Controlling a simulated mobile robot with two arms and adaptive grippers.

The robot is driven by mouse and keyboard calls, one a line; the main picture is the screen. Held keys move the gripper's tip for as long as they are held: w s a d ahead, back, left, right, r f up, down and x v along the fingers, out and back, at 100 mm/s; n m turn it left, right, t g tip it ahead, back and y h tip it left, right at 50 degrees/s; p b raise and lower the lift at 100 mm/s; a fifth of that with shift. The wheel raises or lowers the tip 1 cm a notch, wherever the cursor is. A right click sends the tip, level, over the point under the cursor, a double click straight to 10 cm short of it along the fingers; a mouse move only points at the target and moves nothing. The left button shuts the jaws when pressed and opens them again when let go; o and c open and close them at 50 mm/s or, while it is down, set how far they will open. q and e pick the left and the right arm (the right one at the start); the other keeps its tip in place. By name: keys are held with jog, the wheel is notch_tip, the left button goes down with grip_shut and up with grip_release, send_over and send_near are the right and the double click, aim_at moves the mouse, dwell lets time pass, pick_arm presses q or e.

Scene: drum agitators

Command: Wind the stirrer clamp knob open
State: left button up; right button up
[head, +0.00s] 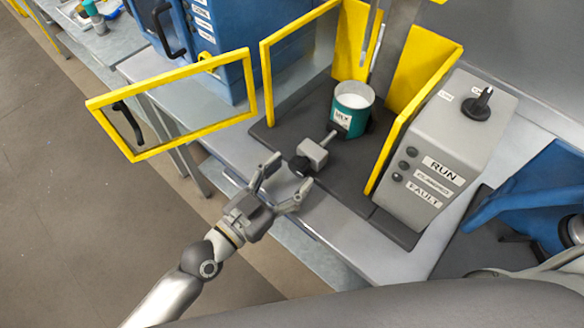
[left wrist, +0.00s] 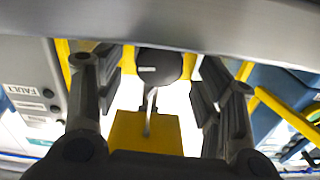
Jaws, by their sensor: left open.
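The stirrer clamp is a small grey block (head: 313,152) on the dark base plate of the enclosure, with a short rod at its back. Its black knob (head: 299,165) faces my left gripper. My left gripper (head: 288,174) is open and empty, its two fingers spread to either side in front of the knob; I cannot tell whether they touch it. In the left wrist view, a dark round thing with a white mark, which looks like the knob (left wrist: 160,65), shows between the open fingers (left wrist: 158,88). My right gripper does not show.
A teal drum (head: 350,112) with pale contents stands behind the clamp. The yellow-framed door (head: 175,100) hangs open at left. A yellow side frame (head: 400,135) and a grey control box (head: 440,150) with a black switch stand at right. A blue cabinet (head: 200,50) is behind.

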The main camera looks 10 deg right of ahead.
pick_arm(q)
jog(key=shift+w+d, duration=0.25)
jog(key=shift+d, duration=0.1)
jog(key=shift+w+d, duration=0.2)
jog(key=shift+c, duration=0.6)
jog(key=c, duration=0.9)
jog(key=shift+n+p, duration=0.3)
jog(key=shift+n, duration=2.5)
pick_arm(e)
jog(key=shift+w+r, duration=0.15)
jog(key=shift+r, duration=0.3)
pick_arm(q)
jog(key=o, duration=1)
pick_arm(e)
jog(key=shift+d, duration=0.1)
